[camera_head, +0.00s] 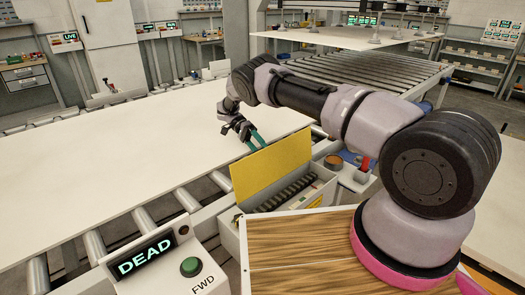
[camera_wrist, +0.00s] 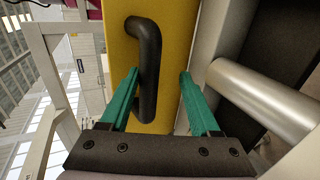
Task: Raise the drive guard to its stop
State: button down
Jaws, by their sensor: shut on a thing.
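The drive guard is a yellow panel (camera_head: 272,168) standing steeply tilted up at the back of a grey drive box (camera_head: 300,200). A row of dark parts shows inside the box. My gripper (camera_head: 258,140) is at the guard's top edge, on its far side. In the wrist view, the guard's yellow face (camera_wrist: 170,30) carries a black bar handle (camera_wrist: 148,65). My green fingers (camera_wrist: 158,80) lie on both sides of the handle and are shut on it. The exact contact is hard to see. The handle is hidden in the head view.
A white sheet (camera_head: 120,140) lies on the roller conveyor behind the guard. A panel reading DEAD (camera_head: 145,257) with a green FWD button (camera_head: 190,266) stands front left. A red switch (camera_head: 365,164) stands right of the box. A wooden-topped surface (camera_head: 300,245) is in front.

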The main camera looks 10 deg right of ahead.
jog(key=shift+a+f, duration=0.1)
jog(key=shift+a, duration=0.15)
jog(key=c, duration=0.7)
grip_release()
jog(key=shift+w+f, duration=0.1)
jog(key=shift+o, duration=0.2)
jog(key=shift+a, duration=0.1)
jog(key=shift+r, duration=0.2)
notch_tip(320, 180, up, 10)
jog(key=shift+f, duration=0.1)
